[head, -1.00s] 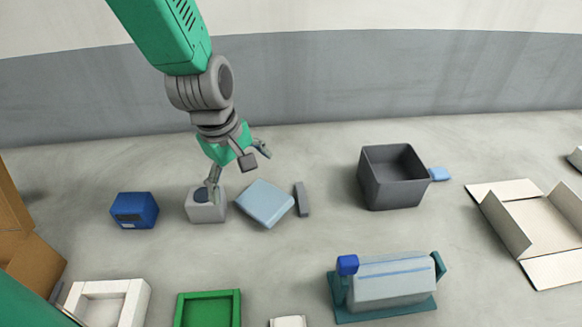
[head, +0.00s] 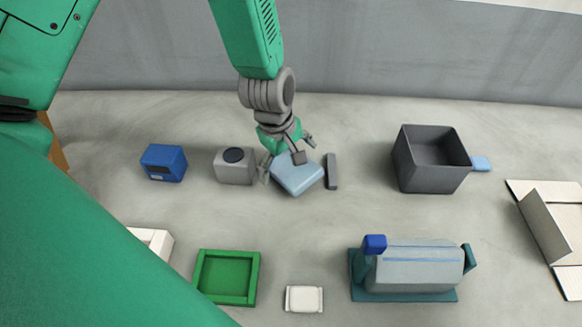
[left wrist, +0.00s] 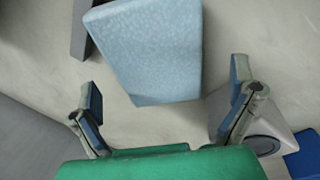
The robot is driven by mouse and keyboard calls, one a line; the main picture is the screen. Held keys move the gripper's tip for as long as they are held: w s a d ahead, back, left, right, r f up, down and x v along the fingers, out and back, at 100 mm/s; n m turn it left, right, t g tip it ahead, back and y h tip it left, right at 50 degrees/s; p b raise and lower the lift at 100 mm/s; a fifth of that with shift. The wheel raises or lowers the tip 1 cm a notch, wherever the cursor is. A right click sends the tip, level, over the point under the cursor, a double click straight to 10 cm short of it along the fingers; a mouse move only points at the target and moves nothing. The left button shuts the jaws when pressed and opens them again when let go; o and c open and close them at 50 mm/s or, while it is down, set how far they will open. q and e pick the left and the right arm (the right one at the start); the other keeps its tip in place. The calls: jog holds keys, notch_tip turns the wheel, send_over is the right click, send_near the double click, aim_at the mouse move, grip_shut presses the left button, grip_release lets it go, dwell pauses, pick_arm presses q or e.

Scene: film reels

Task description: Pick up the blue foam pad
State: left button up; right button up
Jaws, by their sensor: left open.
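The light blue foam pad (head: 298,178) lies flat on the grey floor, between a grey box and a thin dark grey block. In the left wrist view the pad (left wrist: 150,50) fills the upper middle, just ahead of the gap between the fingers. My left gripper (head: 288,158) is over the pad's far edge, fingers spread to either side; its open fingers also show in the left wrist view (left wrist: 168,112). Nothing is between them. Whether a finger touches the pad I cannot tell. My right gripper is not in view.
The grey box with a dark round top (head: 235,168) stands close left of the pad, and the dark grey block (head: 331,172) close right. Further off are a blue box (head: 163,164), a dark open bin (head: 430,180), a green tray (head: 226,278) and a teal-based machine (head: 408,268).

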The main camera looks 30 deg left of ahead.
aim_at(293, 170)
pick_arm(q)
jog(key=f, duration=0.2)
jog(key=shift+w+d+f, duration=0.2)
jog(key=shift+w+f, duration=0.05)
jog(key=shift+f, duration=0.1)
jog(key=shift+w+d+f, duration=0.1)
jog(key=shift+d+f, duration=0.1)
jog(key=shift+d, duration=0.05)
jog(key=shift+d+r, duration=0.1)
jog(key=shift+d, duration=0.2)
jog(key=c, duration=0.8)
jog(key=shift+a, duration=0.35)
jog(key=shift+c, duration=1.1)
